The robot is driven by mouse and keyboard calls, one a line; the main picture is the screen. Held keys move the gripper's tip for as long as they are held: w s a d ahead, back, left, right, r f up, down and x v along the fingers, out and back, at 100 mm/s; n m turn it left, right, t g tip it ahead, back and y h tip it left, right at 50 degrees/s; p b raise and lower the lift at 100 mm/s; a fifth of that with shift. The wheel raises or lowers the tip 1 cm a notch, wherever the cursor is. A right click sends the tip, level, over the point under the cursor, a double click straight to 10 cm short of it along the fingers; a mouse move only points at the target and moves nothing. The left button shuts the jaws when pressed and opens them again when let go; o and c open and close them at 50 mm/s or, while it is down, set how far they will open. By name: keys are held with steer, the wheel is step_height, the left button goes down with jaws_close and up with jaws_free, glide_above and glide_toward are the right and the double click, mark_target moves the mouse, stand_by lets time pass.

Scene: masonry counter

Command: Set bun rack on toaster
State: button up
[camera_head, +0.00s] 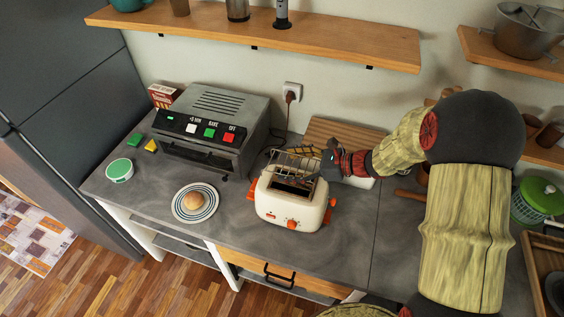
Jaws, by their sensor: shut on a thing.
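The toaster (288,211) is cream-coloured with orange feet, an orange knob and an orange side lever. It stands on the dark grey counter near the middle. The bun rack (296,158) is a small wire rack just above the toaster's back edge and top slot. My gripper (325,166) comes in from the right and is shut on the right side of the rack. The rack looks held over the toaster; I cannot tell whether it touches the top. The fingertips are small and partly hidden by the rack wires.
A plate (195,202) with a bun (193,200) sits left of the toaster. A grey oven (215,128) stands behind left. A wooden board (343,136) leans behind the toaster. A cord runs from the wall socket (291,93). The counter in front of the plate is clear.

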steer(key=shift+s+d+f, duration=0.1)
steer(key=shift+d+f, duration=0.1)
steer(key=shift+f, duration=0.1)
steer(key=shift+a+f+b, duration=0.15)
steer(key=shift+f+b, duration=0.35)
steer(key=shift+b, duration=0.1)
steer(key=shift+f+b, duration=1.15)
steer(key=shift+f, duration=0.6)
steer(key=shift+d+f, duration=0.2)
steer(key=shift+f, duration=0.2)
steer(key=o, duration=1.2)
steer(key=shift+o, duration=0.5)
steer(key=shift+r, duration=0.1)
steer(key=shift+r+p, duration=1.95)
steer(key=shift+r, duration=1.05)
